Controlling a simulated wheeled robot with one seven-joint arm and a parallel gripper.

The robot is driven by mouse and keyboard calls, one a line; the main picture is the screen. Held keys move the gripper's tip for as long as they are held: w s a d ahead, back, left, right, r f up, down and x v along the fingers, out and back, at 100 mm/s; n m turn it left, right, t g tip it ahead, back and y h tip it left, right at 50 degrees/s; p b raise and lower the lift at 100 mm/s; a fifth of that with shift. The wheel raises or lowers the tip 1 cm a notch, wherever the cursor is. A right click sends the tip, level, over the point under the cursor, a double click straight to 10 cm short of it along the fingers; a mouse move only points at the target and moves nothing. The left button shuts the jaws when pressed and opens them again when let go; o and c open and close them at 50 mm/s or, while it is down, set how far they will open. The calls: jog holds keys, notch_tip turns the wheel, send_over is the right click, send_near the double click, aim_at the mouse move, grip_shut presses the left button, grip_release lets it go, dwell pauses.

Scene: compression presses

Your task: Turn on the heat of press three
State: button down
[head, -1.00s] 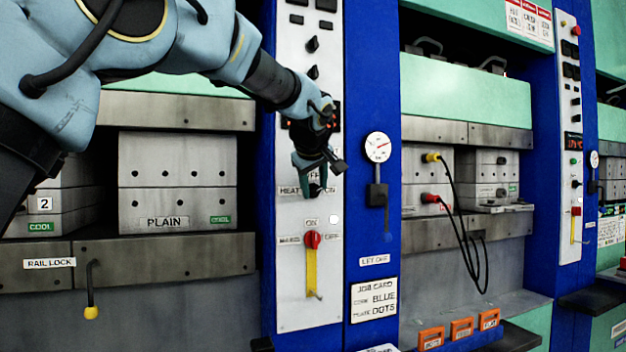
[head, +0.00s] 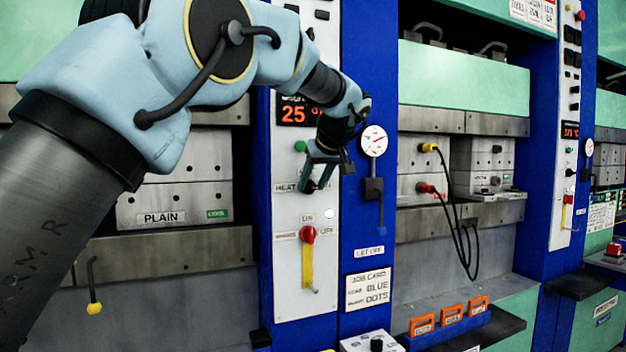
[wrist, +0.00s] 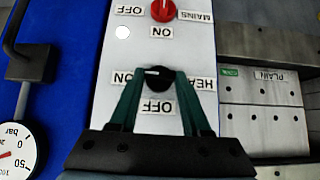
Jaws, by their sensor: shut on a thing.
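The heat knob (wrist: 160,82) is a small black knob with a white mark, on a pale control panel (wrist: 195,45). In the wrist view, which is upside down, the mark lies on the knob's left side, toward the ON label (wrist: 122,79); the OFF label (wrist: 158,107) is below. My gripper (wrist: 159,73) has a finger on each side of the knob and is shut on it. In the head view my gripper (head: 318,172) is at the panel by the HEAT label (head: 285,188), partly covering the knob. The red display (head: 293,110) reads 25. No press number is readable on this panel.
A gauge (head: 374,140) with a black handle is close on the right. Plugged cables (head: 462,215) hang on the neighbouring press. A green lamp (head: 300,146) shows above.

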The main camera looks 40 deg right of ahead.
jog(key=shift+c, duration=1.8)
grip_release()
jog(key=b+v, duration=0.2)
jog(key=v, duration=0.8)
jog(key=shift+s+a+r+b, duration=0.15)
jog(key=shift+s+r+b, duration=0.15)
jog(key=shift+b, duration=0.1)
